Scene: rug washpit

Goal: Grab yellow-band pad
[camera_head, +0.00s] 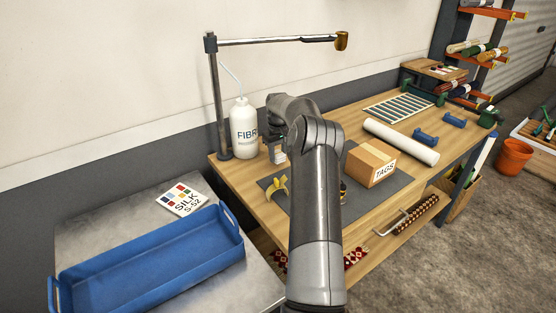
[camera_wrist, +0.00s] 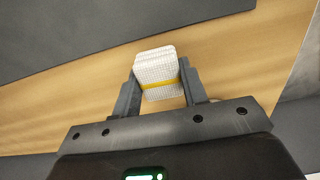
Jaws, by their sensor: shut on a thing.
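The yellow-band pad (camera_wrist: 158,68) is a white, textured, stacked-looking block with a yellow stripe across it. In the wrist view my gripper (camera_wrist: 160,88) has one finger on each side of the pad and is shut on it. Wood tabletop shows around and behind the pad. I cannot tell whether the pad still touches the table. In the head view my arm hides most of the gripper, and a small whitish item (camera_head: 279,155) shows just below its end, beside the white bottle.
A white FIBR bottle (camera_head: 244,130) stands close by my gripper under a lamp arm (camera_head: 275,41). A yellow peel-like item (camera_head: 277,187) and a TAGS box (camera_head: 371,163) sit on the dark mat. A white roll (camera_head: 401,141) lies behind. A blue tray (camera_head: 150,262) is at left.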

